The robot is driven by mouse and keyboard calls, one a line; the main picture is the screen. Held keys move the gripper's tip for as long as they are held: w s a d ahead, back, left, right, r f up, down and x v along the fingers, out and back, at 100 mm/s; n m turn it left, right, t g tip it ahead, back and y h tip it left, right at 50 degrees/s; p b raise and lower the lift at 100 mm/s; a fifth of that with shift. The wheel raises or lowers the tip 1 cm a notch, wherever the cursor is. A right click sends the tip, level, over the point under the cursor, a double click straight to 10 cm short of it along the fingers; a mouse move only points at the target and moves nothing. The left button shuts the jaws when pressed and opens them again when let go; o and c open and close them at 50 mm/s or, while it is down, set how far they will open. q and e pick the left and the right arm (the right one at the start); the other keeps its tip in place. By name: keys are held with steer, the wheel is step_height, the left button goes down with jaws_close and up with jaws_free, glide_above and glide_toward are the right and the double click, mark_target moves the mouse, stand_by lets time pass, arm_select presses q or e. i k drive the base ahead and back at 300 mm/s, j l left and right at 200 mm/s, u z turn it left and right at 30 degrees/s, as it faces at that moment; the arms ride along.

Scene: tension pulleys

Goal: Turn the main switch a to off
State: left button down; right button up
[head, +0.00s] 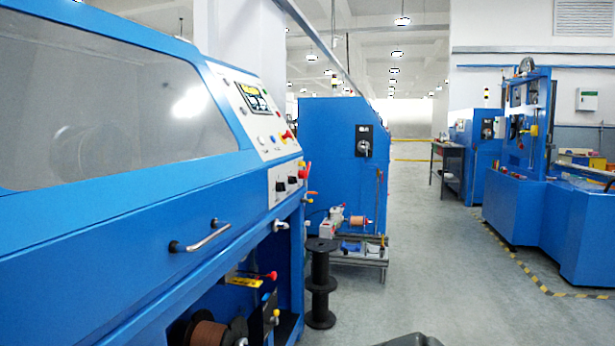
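A rotary switch (364,141) with a black plate and a grey handle is on the end face of the blue cabinet (325,165) in the middle of the head view. It looks like a main switch, but I cannot read its label or tell its position. A similar small dark switch (487,128) shows on a blue machine farther back. I cannot tell which of them is switch a. Neither of my grippers is in view.
A long blue machine (100,235) with a clear cover, a control panel (258,110) and a handle (200,238) fills the left. A black spool (320,285) and a low metal cart (358,255) stand before the cabinet. Grey floor (440,260) is free at centre right.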

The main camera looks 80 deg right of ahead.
mark_target(302, 174)
steer(key=z, duration=1.8)
steer(key=i+z, duration=0.75)
steer(key=i+l, duration=0.2)
steer(key=l, duration=0.2)
steer(key=i+l, duration=0.25)
steer(key=l, duration=0.2)
steer(key=i+l+u, duration=0.1)
steer(key=l, duration=0.3)
steer(key=i+l, duration=0.3)
steer(key=l, duration=0.15)
steer(key=i+l, duration=0.2)
steer(key=l, duration=0.25)
steer(key=i+l, duration=0.2)
steer(key=l, duration=0.25)
steer(key=i+l+u, duration=0.1)
steer(key=i+l, duration=0.15)
steer(key=l, duration=0.15)
steer(key=i+l, duration=0.15)
steer(key=l, duration=0.3)
